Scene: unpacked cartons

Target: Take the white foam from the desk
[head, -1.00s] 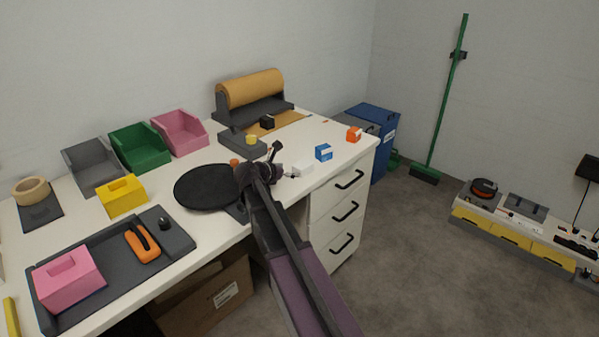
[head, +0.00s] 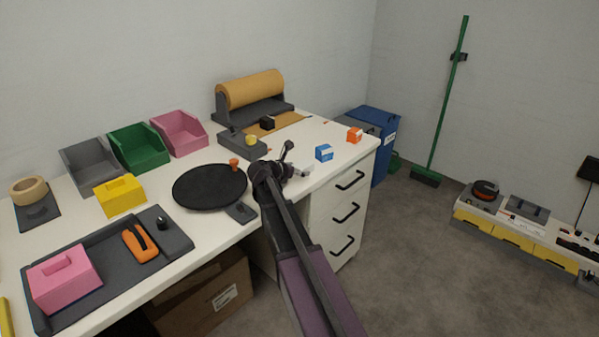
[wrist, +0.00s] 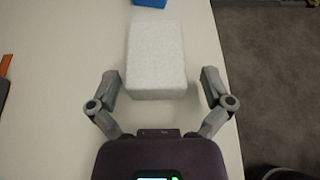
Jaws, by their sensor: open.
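The white foam (wrist: 157,55) is a pale, speckled block lying on the white desk (wrist: 75,135) in the wrist view. My gripper (wrist: 160,88) is open, with one finger to the left and one to the right of the foam's near end. Gaps show between both fingers and the foam, and nothing is held. In the head view, a small part of the foam (head: 306,169) shows beside my gripper (head: 290,165). My arm and gripper hide the rest of it there.
A blue box (head: 323,152) and an orange box (head: 354,135) stand beyond the foam. A black round plate (head: 210,187) lies left of my arm, with a small orange-red object (head: 234,162) at its far edge. The desk's right edge is close to my gripper.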

